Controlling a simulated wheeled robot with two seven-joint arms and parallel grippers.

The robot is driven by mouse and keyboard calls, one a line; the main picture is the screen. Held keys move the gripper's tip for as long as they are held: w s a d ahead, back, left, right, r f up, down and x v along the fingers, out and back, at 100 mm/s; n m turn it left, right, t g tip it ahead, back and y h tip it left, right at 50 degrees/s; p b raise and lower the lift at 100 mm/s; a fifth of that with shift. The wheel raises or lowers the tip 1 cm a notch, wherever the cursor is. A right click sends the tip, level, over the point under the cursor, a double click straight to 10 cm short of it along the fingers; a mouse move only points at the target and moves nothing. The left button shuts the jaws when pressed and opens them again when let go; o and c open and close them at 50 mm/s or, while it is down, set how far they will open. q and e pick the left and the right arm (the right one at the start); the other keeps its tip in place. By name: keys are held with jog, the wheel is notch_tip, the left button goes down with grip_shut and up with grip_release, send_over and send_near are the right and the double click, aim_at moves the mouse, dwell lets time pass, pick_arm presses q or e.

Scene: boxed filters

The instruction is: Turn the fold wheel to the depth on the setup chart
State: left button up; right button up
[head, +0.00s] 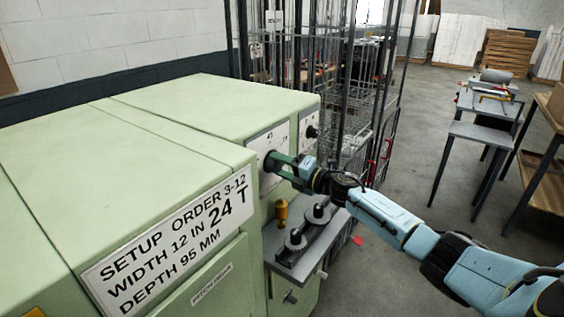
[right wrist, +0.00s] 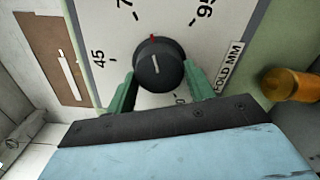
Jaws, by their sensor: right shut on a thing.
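The fold wheel (right wrist: 158,68) is a round black knob with a white line on its face, on a white dial plate (right wrist: 110,18). A small red mark shows at its upper rim, between a partly hidden number starting with 7 and the 95; 45 is at the left. My right gripper (head: 277,160) is shut on the knob, with a green finger on either side of it in the right wrist view (right wrist: 158,76). My left gripper is out of view.
A second dial plate with a black knob (head: 311,132) is to the right of the gripped one. A yellow-brown knob (head: 281,211) and a grey shelf with black knobs (head: 297,238) are below. Wire cages (head: 345,100) stand behind; the floor at right has benches (head: 480,135).

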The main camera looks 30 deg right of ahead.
jog(key=m+p, duration=0.1)
jog(key=m, duration=0.1)
jog(key=m+p, duration=0.1)
jog(key=m, duration=0.2)
jog(key=shift+r+m+p, duration=0.2)
jog(key=shift+m+p, duration=0.1)
jog(key=shift+p, duration=0.05)
jog(key=shift+m+p, duration=0.8)
jog(key=shift+m, duration=1.2)
jog(key=o, duration=1)
jog(key=shift+f, duration=0.1)
jog(key=shift+b+v, duration=0.7)
jog(key=shift+v, duration=6)
